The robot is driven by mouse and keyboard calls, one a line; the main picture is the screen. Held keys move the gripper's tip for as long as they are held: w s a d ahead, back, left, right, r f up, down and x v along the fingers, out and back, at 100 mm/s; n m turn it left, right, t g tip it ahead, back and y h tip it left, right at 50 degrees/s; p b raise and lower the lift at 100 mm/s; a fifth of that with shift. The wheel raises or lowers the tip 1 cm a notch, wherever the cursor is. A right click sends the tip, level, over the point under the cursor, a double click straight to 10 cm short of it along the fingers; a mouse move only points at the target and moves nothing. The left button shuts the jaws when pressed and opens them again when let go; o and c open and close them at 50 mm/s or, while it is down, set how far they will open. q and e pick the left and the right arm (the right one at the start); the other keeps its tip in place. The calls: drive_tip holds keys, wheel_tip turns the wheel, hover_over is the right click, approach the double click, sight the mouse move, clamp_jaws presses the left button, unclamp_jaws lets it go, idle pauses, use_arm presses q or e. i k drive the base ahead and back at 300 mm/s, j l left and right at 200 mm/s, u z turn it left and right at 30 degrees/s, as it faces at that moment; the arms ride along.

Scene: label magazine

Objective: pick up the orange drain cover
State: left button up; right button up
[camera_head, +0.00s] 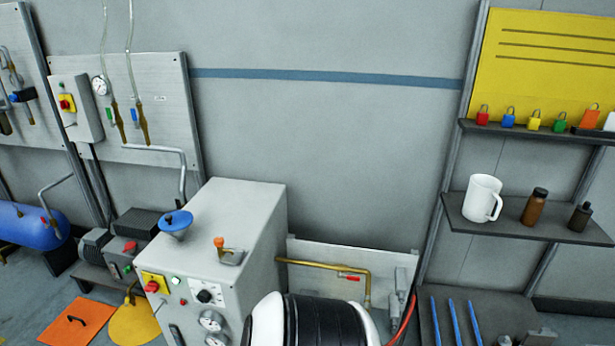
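Neither of my grippers is in view.
A yellow round piece (135,324) lies right of the cover. A grey machine cabinet (240,215) with knobs and gauges stands further right. A motor unit (110,252) and a blue tank (30,226) are behind the cover. Shelves with a white mug (482,198) are at right.

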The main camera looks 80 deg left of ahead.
sight(79, 323)
drive_tip(key=u, duration=4.5)
